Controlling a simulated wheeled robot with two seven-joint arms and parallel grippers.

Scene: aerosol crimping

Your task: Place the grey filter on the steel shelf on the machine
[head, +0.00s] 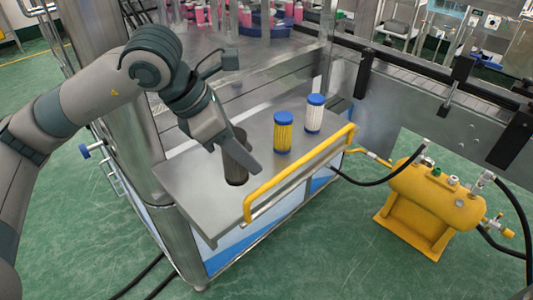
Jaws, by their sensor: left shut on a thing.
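A dark grey cylindrical filter (236,165) is upright at the left-middle of the steel shelf (194,200) on the machine. My left gripper (237,153) is shut on the grey filter from above. The filter's lower end is at or very near the shelf surface; I cannot tell whether it touches. Part of the filter is hidden by the gripper fingers. My right gripper is not in view.
A yellow filter with blue caps (283,135) and a white filter with blue caps (314,115) stand on the shelf to the right. A yellow rail (297,175) runs along the shelf's front edge. A yellow tank (437,193) stands on the green floor at right.

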